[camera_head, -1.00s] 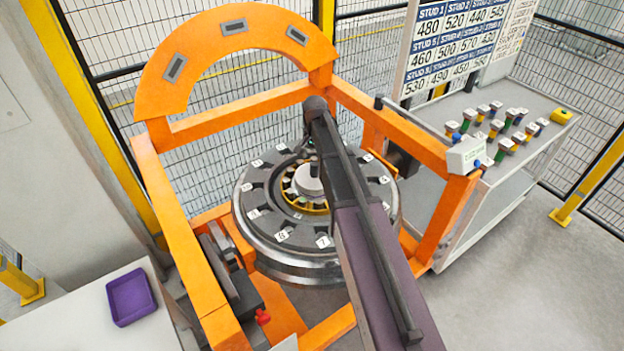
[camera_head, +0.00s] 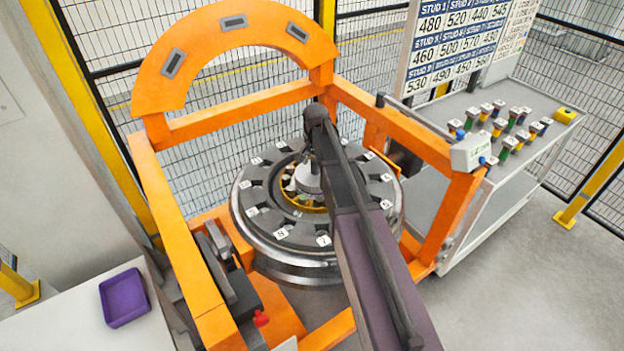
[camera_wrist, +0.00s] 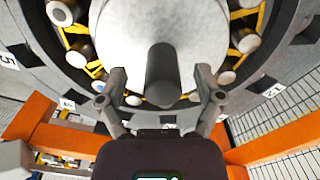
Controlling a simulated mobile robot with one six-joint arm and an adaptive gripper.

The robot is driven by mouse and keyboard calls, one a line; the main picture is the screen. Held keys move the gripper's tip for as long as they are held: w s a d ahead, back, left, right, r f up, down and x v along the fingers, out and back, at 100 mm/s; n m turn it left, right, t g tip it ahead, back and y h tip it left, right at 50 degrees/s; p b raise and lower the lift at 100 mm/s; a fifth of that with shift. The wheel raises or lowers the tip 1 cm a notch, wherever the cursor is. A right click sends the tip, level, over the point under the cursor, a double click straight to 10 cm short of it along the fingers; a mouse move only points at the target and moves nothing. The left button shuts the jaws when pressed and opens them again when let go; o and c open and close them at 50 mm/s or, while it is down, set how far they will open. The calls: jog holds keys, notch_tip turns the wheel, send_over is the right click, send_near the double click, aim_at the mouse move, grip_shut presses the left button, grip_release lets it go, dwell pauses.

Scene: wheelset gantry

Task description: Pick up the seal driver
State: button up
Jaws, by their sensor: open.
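In the wrist view a dark grey cylindrical handle (camera_wrist: 163,78) stands out from a broad pale disc (camera_wrist: 128,32); together they look like the seal driver. The pale part also shows at the wheel's hub in the head view (camera_head: 307,181), partly covered by my arm. My gripper (camera_wrist: 160,74) is open, with one finger on each side of the handle in the picture. Gaps show on both sides, and no finger visibly touches it. I cannot tell how far along the handle the fingertips reach. My gripper is mostly hidden in the head view.
The grey wheel (camera_head: 262,236) with numbered labels lies inside an orange gantry frame (camera_head: 178,235). Round-ended studs (camera_wrist: 61,13) ring the hub close to the fingers. A bench (camera_head: 545,98) with several coloured pieces stands right; a purple tray (camera_head: 124,298) sits lower left.

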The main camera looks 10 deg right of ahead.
jog(key=shift+f, duration=0.4)
dwell(0.3)
grip_shut()
